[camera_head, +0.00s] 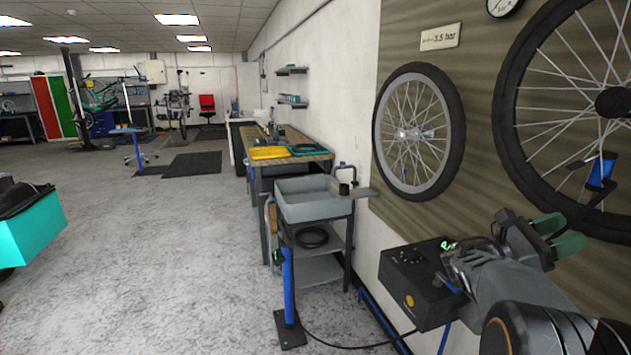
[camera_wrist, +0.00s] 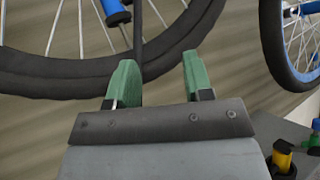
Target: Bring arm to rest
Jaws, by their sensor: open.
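My gripper (camera_head: 558,234) is at the lower right of the head view, in front of the wall panel. Its two green fingers are apart with nothing between them. In the wrist view my gripper (camera_wrist: 157,85) also shows open and empty, with the tyre of the large wheel (camera_wrist: 60,80) behind the fingertips. In the head view the large wheel (camera_head: 507,110) is on the panel at the right. A blue pump-like part (camera_head: 601,172) is at its lower spokes. My arm reaches in from the bottom right corner.
A smaller wheel (camera_head: 455,125) hangs on the panel (camera_head: 480,170). A black control box (camera_head: 412,290) stands beside my arm. A grey sink cart (camera_head: 312,205), a blue floor pump (camera_head: 288,285) and a workbench (camera_head: 320,155) line the wall. The floor at the left is mostly clear, with a teal box (camera_head: 32,228) at the edge.

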